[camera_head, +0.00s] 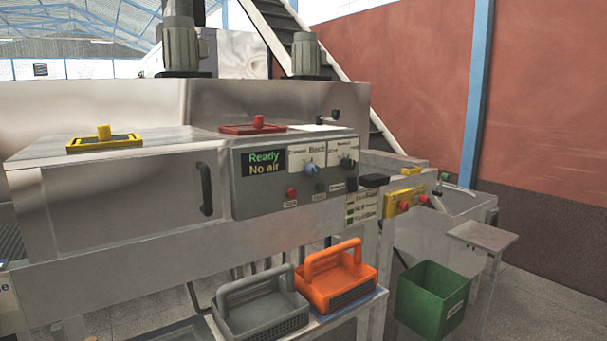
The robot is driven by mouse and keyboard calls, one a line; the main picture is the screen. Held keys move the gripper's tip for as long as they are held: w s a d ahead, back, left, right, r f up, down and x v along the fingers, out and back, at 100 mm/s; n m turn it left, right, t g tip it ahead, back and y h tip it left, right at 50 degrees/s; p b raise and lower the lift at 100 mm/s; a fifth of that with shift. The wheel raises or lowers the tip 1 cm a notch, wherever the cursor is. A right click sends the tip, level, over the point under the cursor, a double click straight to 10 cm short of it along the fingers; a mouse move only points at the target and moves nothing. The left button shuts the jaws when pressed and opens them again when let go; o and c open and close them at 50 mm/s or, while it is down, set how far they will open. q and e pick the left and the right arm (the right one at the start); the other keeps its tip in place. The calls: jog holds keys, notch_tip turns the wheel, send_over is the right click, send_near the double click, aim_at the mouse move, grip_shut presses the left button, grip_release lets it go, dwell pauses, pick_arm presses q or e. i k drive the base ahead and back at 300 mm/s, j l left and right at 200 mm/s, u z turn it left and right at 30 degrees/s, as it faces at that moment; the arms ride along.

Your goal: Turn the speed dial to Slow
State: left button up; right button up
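A grey control panel (255,203) is mounted on the front of the steel machine. Its display (265,162) reads "Ready" and "No air". Two dials sit on white plates to the right of the display: a blue one (311,169) on the left plate and a dark one (345,163) on the right plate. The plate lettering is too small to read surely, so I cannot tell which is the speed dial or where it points. A red button (292,193) and a dark green button (320,187) are below. Neither of my grippers is in view.
A dark door handle (206,189) sticks out left of the panel. A grey basket (262,308) and an orange basket (337,277) stand on a low shelf under the panel.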

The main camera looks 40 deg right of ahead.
aim_at(347, 164)
jog(key=z, duration=1.4)
